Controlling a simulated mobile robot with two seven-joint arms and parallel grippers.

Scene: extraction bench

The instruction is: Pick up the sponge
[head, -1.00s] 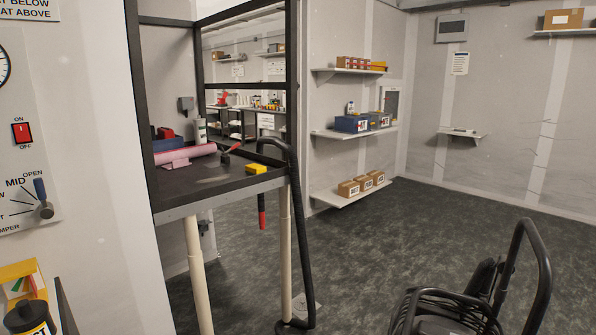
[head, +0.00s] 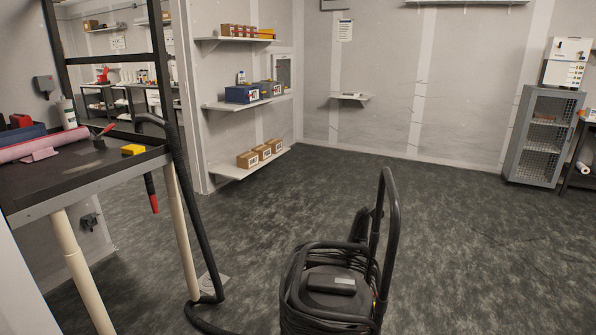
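A small yellow block (head: 133,150), which looks like the sponge, lies near the right end of the dark bench top (head: 60,185) at the left of the head view. Its top is plain yellow and nothing covers it. A pink roll (head: 38,146) and a small dark tool with a red handle (head: 101,136) lie to its left on the same bench. Neither of my grippers shows in the view.
A black vacuum-like machine with a tall handle and coiled cord (head: 330,290) stands on the floor ahead. A black hose (head: 183,180) hangs by the bench's right edge. Wall shelves (head: 250,165) hold boxes. A grey cabinet (head: 543,135) stands far right. Open floor lies between.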

